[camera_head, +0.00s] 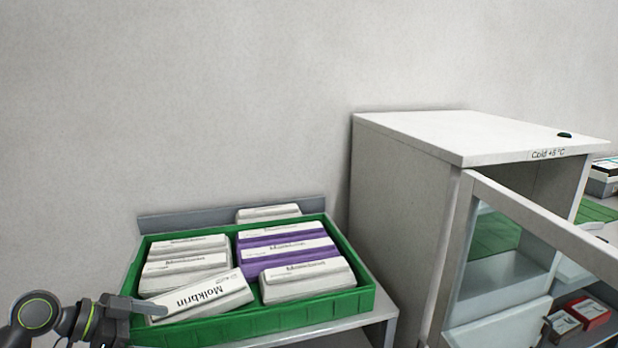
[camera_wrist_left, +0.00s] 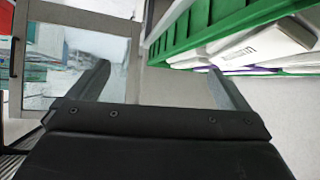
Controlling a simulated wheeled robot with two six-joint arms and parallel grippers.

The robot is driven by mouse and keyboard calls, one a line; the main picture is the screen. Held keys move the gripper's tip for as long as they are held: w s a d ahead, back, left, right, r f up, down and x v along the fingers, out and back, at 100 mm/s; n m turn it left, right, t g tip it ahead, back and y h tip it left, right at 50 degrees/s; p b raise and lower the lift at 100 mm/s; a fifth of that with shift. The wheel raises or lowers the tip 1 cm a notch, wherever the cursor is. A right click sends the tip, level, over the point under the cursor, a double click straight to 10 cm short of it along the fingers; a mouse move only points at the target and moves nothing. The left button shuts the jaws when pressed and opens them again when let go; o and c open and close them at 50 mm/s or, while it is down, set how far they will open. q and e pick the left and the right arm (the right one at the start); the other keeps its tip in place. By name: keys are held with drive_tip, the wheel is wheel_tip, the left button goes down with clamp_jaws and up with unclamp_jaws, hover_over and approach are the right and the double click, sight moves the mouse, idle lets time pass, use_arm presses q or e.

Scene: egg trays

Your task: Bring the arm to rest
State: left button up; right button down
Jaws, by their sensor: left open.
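My left arm enters the head view at the lower left. Its gripper (camera_head: 140,306) is at the front left corner of the green crate (camera_head: 290,322), close to a tilted white box labelled Molkbrin (camera_head: 200,296). In the left wrist view the two fingers of the left gripper (camera_wrist_left: 158,72) are spread apart with nothing between them. The green crate (camera_wrist_left: 200,38) and a white box (camera_wrist_left: 265,42) show beyond the right finger. I cannot tell whether the gripper touches the crate. My right gripper is in neither view.
The crate holds several white and purple boxes (camera_head: 285,246) on a grey table (camera_head: 382,303). A white cabinet marked Cold (camera_head: 400,200) stands to the right, its glass door (camera_head: 500,250) open. Red and white boxes (camera_head: 588,310) are at the lower right. A wall is behind.

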use_arm(q)
drive_tip(key=s+d+f+n+y, duration=0.1)
drive_tip(key=s+f+n+y, duration=0.2)
drive_tip(key=s+f, duration=0.5)
drive_tip(key=s+d+f+n+y, duration=0.15)
drive_tip(key=s+f, duration=0.35)
drive_tip(key=f, duration=0.6)
drive_tip(key=s+a+f+n+g+y, duration=0.1)
drive_tip(key=s+a+n+y, duration=0.25)
drive_tip(key=s, duration=0.45)
drive_tip(key=s+a+f+n+g+y, duration=0.15)
drive_tip(key=s+n+y, duration=0.25)
drive_tip(key=s, duration=0.4)
wheel_tip(320, 180, down, 24)
drive_tip(key=a, duration=0.2)
drive_tip(key=s+d+f+g+h, duration=0.1)
drive_tip(key=s+f+g, duration=0.1)
drive_tip(key=s+f, duration=1.3)
drive_tip(key=shift+s+d+f, duration=0.25)
drive_tip(key=shift+f, duration=0.4)
